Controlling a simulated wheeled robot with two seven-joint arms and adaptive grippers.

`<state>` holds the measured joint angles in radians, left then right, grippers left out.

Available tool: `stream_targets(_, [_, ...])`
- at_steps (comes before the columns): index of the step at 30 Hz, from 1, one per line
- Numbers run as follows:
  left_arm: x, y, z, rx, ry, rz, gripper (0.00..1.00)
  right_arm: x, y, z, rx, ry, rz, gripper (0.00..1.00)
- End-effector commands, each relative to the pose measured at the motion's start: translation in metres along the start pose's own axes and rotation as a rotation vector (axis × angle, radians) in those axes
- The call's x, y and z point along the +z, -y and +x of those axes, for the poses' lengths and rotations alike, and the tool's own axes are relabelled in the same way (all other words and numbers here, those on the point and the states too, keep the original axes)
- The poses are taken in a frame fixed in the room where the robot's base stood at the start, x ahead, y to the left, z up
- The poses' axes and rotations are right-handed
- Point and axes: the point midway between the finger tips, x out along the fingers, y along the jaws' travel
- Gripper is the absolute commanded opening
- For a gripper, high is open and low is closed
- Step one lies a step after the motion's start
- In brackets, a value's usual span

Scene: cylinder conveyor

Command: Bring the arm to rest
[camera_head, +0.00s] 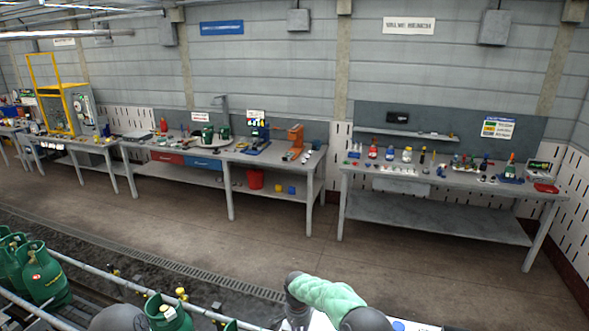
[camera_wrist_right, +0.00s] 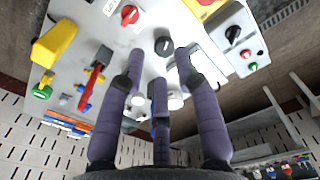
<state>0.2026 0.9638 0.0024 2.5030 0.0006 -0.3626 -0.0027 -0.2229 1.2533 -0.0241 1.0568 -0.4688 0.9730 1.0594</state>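My right gripper (camera_wrist_right: 159,64) shows in the right wrist view with purple fingers spread apart and nothing between them. Beyond its fingertips is a light grey surface (camera_wrist_right: 90,25) with knobs and levers; I cannot tell whether any finger touches it. In the head view, an arm of mine with a mint-green sleeve (camera_head: 328,296) is bent at the bottom centre. Its gripper is hidden there. My left gripper does not show in either view.
Green gas cylinders (camera_head: 44,274) stand on the conveyor at lower left, behind a metal rail (camera_head: 105,273). Another cylinder (camera_head: 168,315) is at the bottom edge. Workbenches (camera_head: 445,220) line the far wall. The floor (camera_head: 270,255) between is clear.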

Motion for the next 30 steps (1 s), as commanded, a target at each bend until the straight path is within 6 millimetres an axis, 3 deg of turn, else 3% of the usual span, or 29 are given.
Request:
stream_targets(1, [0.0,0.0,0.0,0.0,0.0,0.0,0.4,0.009,-0.015,0.018,-0.016,0.035,-0.028,0.33])
stream_targets(6, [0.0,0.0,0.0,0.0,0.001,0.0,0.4,0.047,-0.057,0.07,-0.101,0.126,-0.123,0.33])
stream_targets(15, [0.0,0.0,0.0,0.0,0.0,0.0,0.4,0.134,-0.141,0.124,-0.252,0.217,-0.206,0.33])
stream_targets(24, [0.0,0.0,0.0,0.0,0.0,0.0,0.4,0.225,-0.226,0.129,-0.34,0.218,-0.226,0.33])
stream_targets(30, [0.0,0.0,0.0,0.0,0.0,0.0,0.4,0.265,-0.265,0.118,-0.349,0.2,-0.233,0.33])
